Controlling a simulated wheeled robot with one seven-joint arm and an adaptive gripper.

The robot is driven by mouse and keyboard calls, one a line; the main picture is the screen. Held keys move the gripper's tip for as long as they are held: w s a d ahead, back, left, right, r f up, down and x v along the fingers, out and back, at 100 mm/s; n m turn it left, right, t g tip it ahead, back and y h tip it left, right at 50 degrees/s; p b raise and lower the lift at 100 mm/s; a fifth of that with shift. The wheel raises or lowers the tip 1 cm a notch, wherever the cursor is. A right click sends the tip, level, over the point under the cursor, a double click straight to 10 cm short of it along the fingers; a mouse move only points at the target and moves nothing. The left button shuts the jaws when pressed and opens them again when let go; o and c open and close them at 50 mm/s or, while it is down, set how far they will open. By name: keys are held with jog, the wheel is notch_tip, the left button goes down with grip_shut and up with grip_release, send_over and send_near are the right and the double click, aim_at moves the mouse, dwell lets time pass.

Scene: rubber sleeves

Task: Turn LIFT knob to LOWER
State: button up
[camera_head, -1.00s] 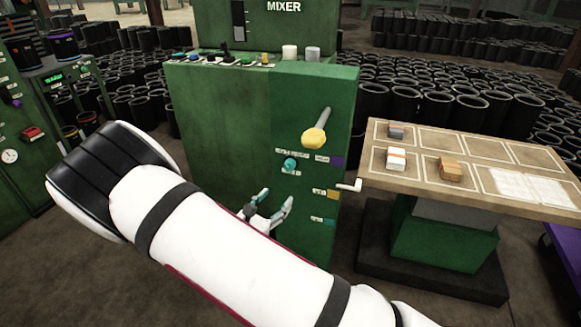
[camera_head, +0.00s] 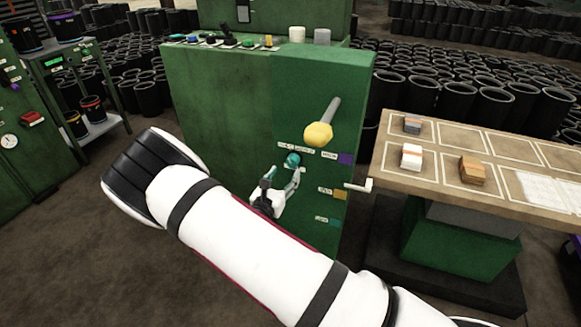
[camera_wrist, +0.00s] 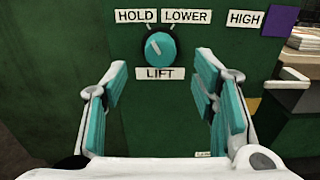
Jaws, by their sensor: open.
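The LIFT knob (camera_wrist: 161,49) is a round teal knob with a white pointer line, on the green front panel of the MIXER machine. Its pointer leans up and left, toward the HOLD label (camera_wrist: 136,16); the LOWER label (camera_wrist: 186,16) is up and right of it, and the LIFT label (camera_wrist: 160,73) is below. In the head view the knob (camera_head: 292,160) shows just above my gripper. My gripper (camera_wrist: 163,95) is open and empty, its teal-padded fingers left and right of and below the knob in the wrist view. I see no contact with the knob.
A yellow-ended lever (camera_head: 319,133) sticks out above the knob. A white crank handle (camera_head: 360,185) juts out at the panel's right side. A purple square (camera_wrist: 279,21) is beside the HIGH label. A wooden table (camera_head: 440,187) with several blocks stands to the right.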

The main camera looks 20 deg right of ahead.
aim_at(291, 164)
jog(key=b+x, duration=0.1)
jog(key=x, duration=0.5)
jog(key=shift+s, duration=0.1)
jog(key=c, duration=1.2)
